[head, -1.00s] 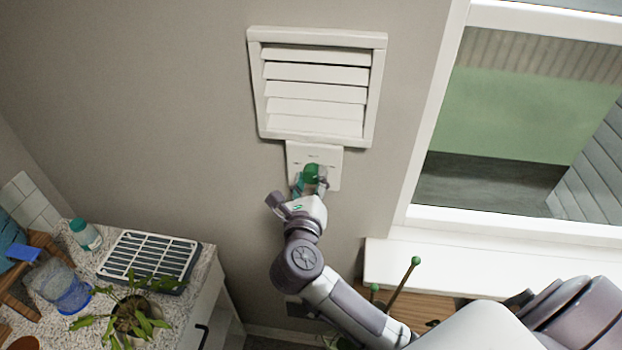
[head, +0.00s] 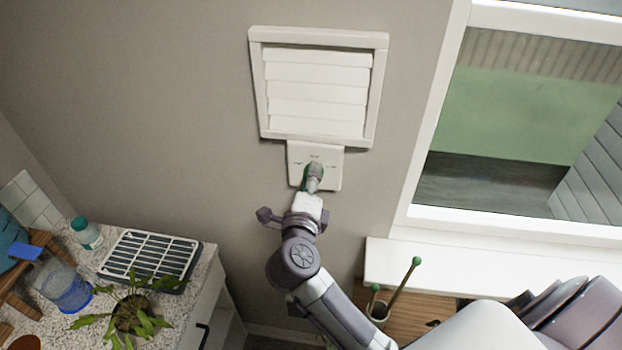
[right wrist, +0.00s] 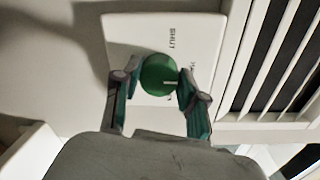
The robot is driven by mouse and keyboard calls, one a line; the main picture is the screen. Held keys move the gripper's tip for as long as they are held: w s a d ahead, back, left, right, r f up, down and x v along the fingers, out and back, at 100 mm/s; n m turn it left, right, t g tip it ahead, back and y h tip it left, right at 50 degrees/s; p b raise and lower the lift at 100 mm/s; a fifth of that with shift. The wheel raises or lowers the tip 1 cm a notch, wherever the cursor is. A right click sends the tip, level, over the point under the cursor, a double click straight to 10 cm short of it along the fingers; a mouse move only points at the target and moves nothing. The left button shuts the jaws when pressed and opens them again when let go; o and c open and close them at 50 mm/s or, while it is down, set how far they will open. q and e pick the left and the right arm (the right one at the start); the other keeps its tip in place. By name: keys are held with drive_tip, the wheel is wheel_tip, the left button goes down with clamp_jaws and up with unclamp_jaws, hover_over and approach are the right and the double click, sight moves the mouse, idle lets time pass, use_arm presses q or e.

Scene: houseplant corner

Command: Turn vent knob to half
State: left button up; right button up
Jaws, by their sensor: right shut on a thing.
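The green round vent knob (right wrist: 155,76) sits on a white wall plate (right wrist: 125,35) under the vent. My right gripper (right wrist: 160,86) is shut on it, one finger on each side, as the right wrist view shows. A short white mark on the knob points right there, toward a label partly hidden by a finger. "SHUT" reads on the plate above it. In the head view the right gripper (head: 314,179) covers most of the knob. The white louvred vent (head: 316,88) above has its slats lying nearly flat. My left gripper is not in view.
A window (head: 520,120) with a white sill (head: 450,270) is at the right. At the lower left, a speckled counter (head: 205,262) holds a potted plant (head: 130,315), a rack (head: 150,258) and a bottle (head: 86,233). The wall around the vent is clear.

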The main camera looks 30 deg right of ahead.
drive_tip(key=shift+n, duration=0.3)
idle(0.4)
drive_tip(key=o, duration=1.1)
drive_tip(key=shift+o, duration=0.2)
drive_tip(key=shift+s, duration=0.1)
drive_tip(key=v, duration=1.2)
